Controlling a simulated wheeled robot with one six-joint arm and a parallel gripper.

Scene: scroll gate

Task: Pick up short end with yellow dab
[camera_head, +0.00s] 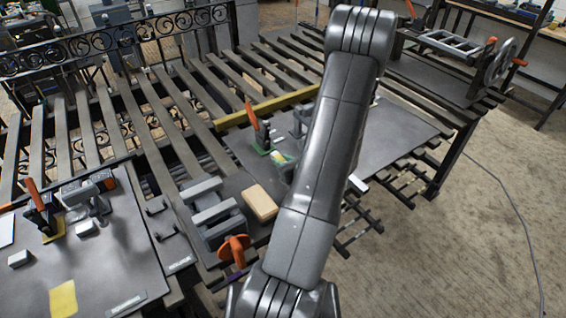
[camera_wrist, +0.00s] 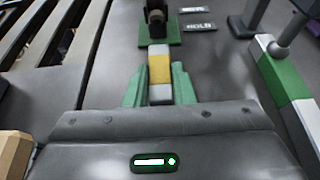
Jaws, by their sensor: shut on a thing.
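In the wrist view, the short end (camera_wrist: 159,92) is a small pale grey bar with a yellow dab (camera_wrist: 159,69) across its upper part. My gripper (camera_wrist: 159,88) has its green fingers on both sides of this bar, shut on it. The bar's far end is close to a green plate (camera_wrist: 174,36) with a dark clamp on it. I cannot tell whether the bar touches the surface below. In the head view my arm covers most of the area around my gripper.
An orange-handled clamp (camera_head: 257,127) stands beyond the grip. A tan block (camera_head: 260,203) and a grey vise (camera_head: 213,212) lie left of my arm. In the wrist view, a green and white bar (camera_wrist: 283,85) runs along the right. Bare grey plate (camera_head: 400,135) shows right of my arm.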

